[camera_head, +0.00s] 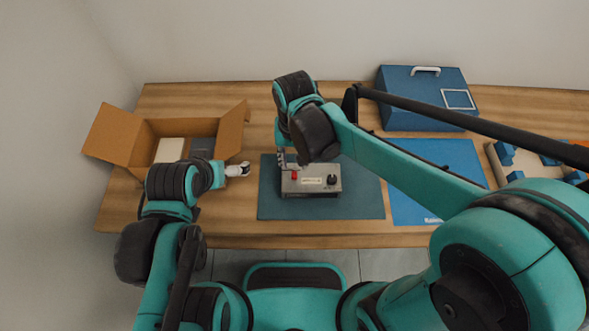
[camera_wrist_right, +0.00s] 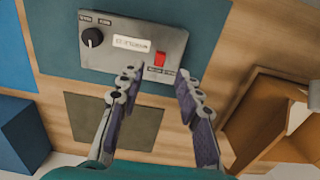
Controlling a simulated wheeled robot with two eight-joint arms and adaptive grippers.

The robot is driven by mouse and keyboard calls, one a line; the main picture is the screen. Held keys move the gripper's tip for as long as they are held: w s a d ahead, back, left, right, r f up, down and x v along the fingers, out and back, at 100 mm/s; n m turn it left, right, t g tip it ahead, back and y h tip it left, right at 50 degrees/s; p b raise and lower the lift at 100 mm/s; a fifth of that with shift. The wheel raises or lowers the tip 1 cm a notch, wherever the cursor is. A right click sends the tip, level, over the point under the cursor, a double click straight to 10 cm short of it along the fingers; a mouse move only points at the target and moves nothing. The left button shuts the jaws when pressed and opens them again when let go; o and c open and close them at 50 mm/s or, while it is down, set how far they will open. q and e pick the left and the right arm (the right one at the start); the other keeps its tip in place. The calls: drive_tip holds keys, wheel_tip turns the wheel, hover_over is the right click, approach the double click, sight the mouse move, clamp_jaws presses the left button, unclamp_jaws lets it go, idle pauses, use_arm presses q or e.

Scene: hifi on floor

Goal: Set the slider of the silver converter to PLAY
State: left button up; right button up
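The silver converter (camera_head: 312,188) lies on a dark teal mat (camera_head: 362,203). In the right wrist view the converter (camera_wrist_right: 130,62) shows a red slider (camera_wrist_right: 160,58), a black knob (camera_wrist_right: 92,37) and a pale label between them. The small lettering by the slider is unreadable, so its setting cannot be told. My right gripper (camera_head: 283,160) is over the converter's left part. In the right wrist view this gripper (camera_wrist_right: 156,77) is open and empty, its fingertips to either side of the slider; contact cannot be told. My left gripper (camera_head: 244,169) is left of the mat, its fingers too small to judge.
An open cardboard box (camera_head: 133,137) with white and grey items stands at left. A blue case (camera_head: 420,98) is at the back right. A blue sheet (camera_head: 405,208) lies right of the mat. A beige tray (camera_head: 497,172) with blue blocks is at far right.

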sight(294, 174)
wheel_tip(294, 174, down, 6)
drive_tip(key=shift+b, duration=1.15)
clamp_jaws()
